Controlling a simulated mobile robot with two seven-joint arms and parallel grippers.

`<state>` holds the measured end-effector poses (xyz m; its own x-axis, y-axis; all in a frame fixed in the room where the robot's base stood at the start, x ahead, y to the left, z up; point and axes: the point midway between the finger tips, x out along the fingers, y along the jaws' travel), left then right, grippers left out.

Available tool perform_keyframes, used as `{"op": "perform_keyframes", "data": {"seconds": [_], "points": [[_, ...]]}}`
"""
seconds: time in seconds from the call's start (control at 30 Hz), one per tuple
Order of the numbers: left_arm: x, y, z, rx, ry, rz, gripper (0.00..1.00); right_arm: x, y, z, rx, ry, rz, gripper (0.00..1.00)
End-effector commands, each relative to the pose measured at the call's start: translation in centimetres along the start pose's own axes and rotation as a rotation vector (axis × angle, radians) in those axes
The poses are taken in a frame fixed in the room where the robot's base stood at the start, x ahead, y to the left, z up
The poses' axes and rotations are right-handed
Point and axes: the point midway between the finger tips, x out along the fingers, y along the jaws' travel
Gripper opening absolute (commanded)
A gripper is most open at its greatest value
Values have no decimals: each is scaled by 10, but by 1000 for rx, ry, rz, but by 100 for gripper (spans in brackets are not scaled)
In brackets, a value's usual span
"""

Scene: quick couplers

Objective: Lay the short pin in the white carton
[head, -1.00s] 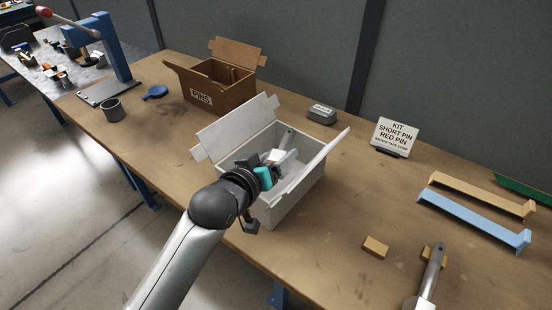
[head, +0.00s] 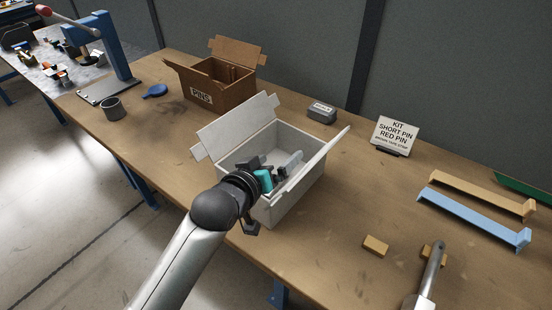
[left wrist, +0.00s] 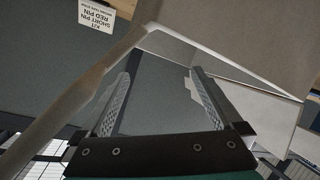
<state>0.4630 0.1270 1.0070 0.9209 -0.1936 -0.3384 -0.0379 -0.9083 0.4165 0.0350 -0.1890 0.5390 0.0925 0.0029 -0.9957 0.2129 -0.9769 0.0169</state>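The white carton (head: 290,205) stands open on the bench, its flaps folded outward. I cannot make out the short pin; the gripper and the front wall hide part of the carton's inside. My right gripper is not in view.
A brown carton marked PINS (head: 230,88) stands behind left. A kit sign (head: 396,133) and a small grey box (head: 321,113) stand at the back. Blue and tan rails (head: 473,218) lie right. A grey rod-shaped part (head: 432,272) and an ochre block (head: 375,246) are front right.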

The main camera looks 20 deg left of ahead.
Motion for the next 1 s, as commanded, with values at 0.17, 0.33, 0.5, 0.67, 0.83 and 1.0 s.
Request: {"op": "perform_keyframes", "data": {"seconds": [0.17,0.33,0.5,0.67,0.83,1.0], "points": [[0,0,0,0,0,0,100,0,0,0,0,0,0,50],[-3,4,-8,1,2,1,100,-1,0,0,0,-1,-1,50],[-24,5,-10,0,-2,-1,100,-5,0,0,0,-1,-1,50],[-52,5,-10,0,-3,-1,100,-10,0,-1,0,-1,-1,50],[-81,5,-10,0,-3,-1,100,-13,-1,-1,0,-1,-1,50],[-104,5,-10,0,-2,-1,100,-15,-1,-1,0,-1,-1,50]]}}
